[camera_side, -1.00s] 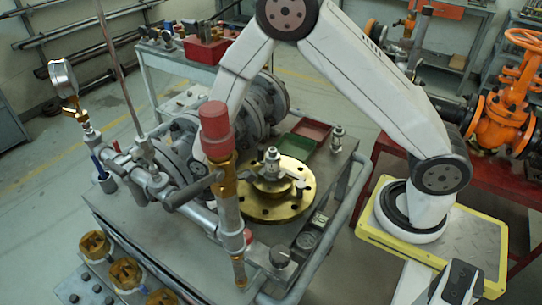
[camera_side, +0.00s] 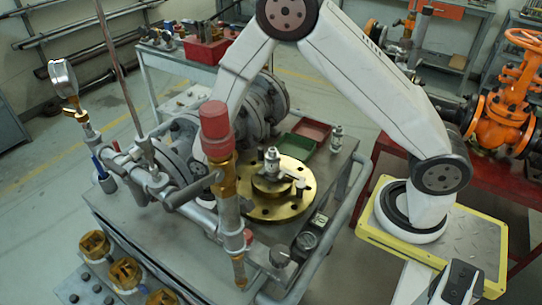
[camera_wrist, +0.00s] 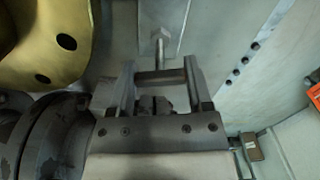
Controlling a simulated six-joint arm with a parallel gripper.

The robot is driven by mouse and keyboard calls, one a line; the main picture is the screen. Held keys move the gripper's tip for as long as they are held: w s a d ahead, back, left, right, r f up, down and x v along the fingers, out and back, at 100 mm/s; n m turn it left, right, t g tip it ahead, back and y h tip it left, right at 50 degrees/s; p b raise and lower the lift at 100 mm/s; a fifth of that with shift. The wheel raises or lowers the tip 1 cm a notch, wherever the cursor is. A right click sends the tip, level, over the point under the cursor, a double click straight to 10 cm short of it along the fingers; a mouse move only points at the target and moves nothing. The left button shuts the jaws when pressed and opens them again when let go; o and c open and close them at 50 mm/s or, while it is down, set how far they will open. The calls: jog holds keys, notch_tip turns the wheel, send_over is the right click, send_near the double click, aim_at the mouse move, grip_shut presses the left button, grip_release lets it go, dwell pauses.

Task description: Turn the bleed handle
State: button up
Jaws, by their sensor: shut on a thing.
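In the wrist view my gripper (camera_wrist: 160,82) has its two fingers on either side of a short dark bar, the bleed handle (camera_wrist: 160,75). The bar spans the gap between the fingers and touches both. A light metal stem with a bolt-like head (camera_wrist: 159,42) stands just beyond the bar. In the side view my gripper is hidden behind the red-capped upright pipe (camera_side: 230,210). A dark grey lever (camera_side: 190,192) sticks out to the left of that pipe's brass fitting; I cannot tell whether it is the same bar.
A brass flange (camera_side: 290,205) lies on the grey cart right of the pipe, and brass also shows in the wrist view (camera_wrist: 35,50). A pressure gauge (camera_side: 63,78) stands at the left. Green (camera_side: 296,148) and red trays lie behind. An orange valve (camera_side: 508,105) stands far right.

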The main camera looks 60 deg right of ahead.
jog(key=shift+m, duration=1.3)
jog(key=o, duration=1.3)
jog(key=shift+r, duration=0.2)
jog(key=shift+r, duration=3.75)
jog(key=s+d+r+t, duration=0.1)
jog(key=s+d+r, duration=0.1)
jog(key=s+d, duration=0.1)
jog(key=s+d+r, duration=0.2)
jog(key=s+d, duration=0.2)
jog(key=d, duration=0.1)
jog(key=s+d+r+t, duration=0.1)
jog(key=s+d+r, duration=0.2)
jog(key=s+d, duration=0.1)
jog(key=shift+d+t, duration=0.3)
jog(key=shift+d, duration=0.1)
